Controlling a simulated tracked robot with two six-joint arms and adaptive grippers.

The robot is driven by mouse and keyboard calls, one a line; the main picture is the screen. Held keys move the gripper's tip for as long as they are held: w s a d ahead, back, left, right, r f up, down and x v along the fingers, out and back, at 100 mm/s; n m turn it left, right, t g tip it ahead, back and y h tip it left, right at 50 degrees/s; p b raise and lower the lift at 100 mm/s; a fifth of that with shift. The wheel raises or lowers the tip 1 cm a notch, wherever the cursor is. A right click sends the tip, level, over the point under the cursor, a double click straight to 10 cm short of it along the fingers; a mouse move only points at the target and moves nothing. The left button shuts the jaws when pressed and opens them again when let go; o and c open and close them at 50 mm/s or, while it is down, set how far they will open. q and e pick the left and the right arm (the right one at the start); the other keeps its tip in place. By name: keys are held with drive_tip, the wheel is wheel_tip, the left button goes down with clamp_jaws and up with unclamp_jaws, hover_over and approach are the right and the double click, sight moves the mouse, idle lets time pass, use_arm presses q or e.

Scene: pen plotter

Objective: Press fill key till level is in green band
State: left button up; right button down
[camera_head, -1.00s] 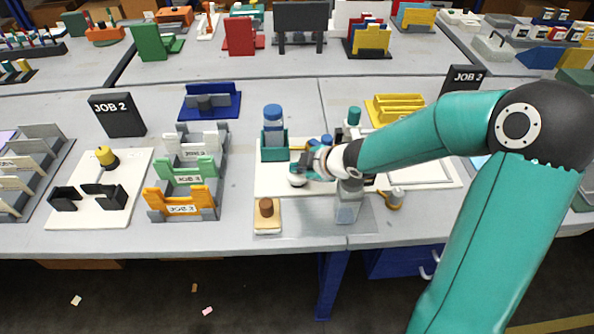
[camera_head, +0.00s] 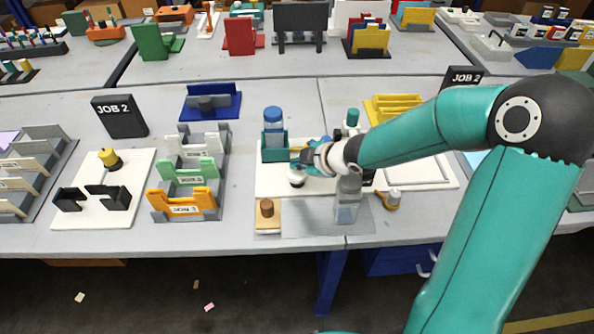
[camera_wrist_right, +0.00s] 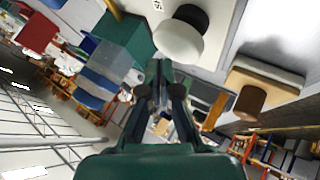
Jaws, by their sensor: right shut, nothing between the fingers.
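A round white key with a black base (camera_head: 297,181) stands on the white plotter board (camera_head: 285,189); I take it to be the fill key. It also shows large in the right wrist view (camera_wrist_right: 178,42). My right gripper (camera_head: 301,165) is shut and empty, just beside and above the key. Its closed fingertips (camera_wrist_right: 160,68) appear close to the key; I cannot tell whether they touch. A clear vessel (camera_head: 347,208) stands at the front right of the board. No green band or level can be read, and my arm covers part of the plotter. My left gripper is not in view.
A blue-capped bottle (camera_head: 273,120) stands in a teal holder (camera_head: 274,153) behind the key. A brown knob on a wooden block (camera_head: 267,213) is in front. Coloured racks (camera_head: 184,200) stand to the left. Bare table shows along the front edge.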

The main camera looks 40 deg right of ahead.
sight(299, 174)
drive_tip(key=shift+r+p, duration=2.45)
drive_tip(key=shift+r, duration=0.1)
